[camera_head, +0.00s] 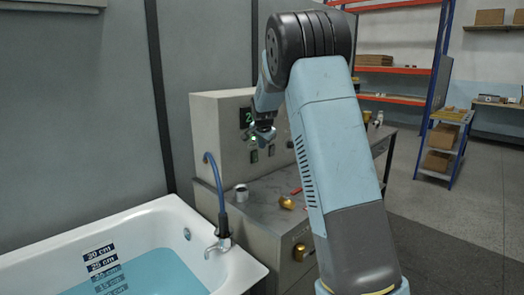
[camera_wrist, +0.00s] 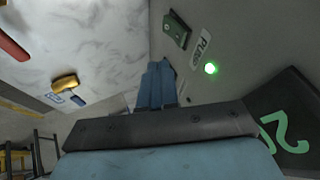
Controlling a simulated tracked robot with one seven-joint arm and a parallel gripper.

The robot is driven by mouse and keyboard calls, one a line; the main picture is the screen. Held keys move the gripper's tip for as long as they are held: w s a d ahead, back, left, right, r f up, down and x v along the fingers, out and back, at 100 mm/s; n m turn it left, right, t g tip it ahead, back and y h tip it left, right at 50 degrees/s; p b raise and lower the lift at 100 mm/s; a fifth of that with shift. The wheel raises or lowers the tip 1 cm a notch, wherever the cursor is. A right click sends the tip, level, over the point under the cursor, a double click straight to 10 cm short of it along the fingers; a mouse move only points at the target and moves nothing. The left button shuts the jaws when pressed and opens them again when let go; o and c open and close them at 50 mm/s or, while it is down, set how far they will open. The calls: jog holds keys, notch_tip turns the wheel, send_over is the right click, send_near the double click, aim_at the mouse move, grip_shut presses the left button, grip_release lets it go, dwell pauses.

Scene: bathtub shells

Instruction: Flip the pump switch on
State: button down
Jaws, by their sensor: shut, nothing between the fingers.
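The pump switch (camera_wrist: 176,30) is a small dark green plate on the box face, beside a "PUMP" label (camera_wrist: 201,47) and a lit green lamp (camera_wrist: 210,68). Its lever position is too small to tell. In the head view a small dark switch plate (camera_head: 254,156) shows low on the pale control box (camera_head: 215,130), below a green glow. My gripper (camera_head: 265,136) is in front of the box face, near the display. In the wrist view my blue fingers (camera_wrist: 158,84) are shut and empty, pointing toward the switch area but apart from the plate.
A dark display (camera_wrist: 290,125) with a green "2" is close to my gripper. A tub (camera_head: 150,220) with water and a blue-hosed tap (camera_head: 222,225) stands left.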

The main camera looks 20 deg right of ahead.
jog(key=shift+w+r+v, duration=0.1)
jog(key=shift+w+v, duration=0.05)
jog(key=shift+v, duration=0.85)
jog(key=shift+w+r+v, duration=0.1)
jog(key=shift+w+v, duration=0.05)
jog(key=shift+v, duration=0.8)
jog(key=shift+w+r+v, duration=0.1)
jog(key=shift+w+v, duration=0.05)
jog(key=shift+v, duration=0.85)
jog(key=shift+a, duration=0.15)
jog(key=s+a+r+n+y, duration=0.1)
jog(key=s+r+n, duration=0.25)
jog(key=s, duration=1.05)
jog(key=s+a+r+n+y, duration=0.15)
jog(key=s+r, duration=0.25)
jog(key=s, duration=1)
jog(key=s+a+f+n, duration=0.1)
jog(key=s+f+n, duration=0.2)
jog(key=s, duration=0.8)
jog(key=s+a+f+n+g, duration=0.1)
jog(key=s+a+f+n, duration=0.1)
jog(key=s, duration=1)
jog(key=shift+f+n+h, duration=0.35)
jog(key=shift+f+n, duration=0.05)
jog(key=shift+f, duration=0.3)
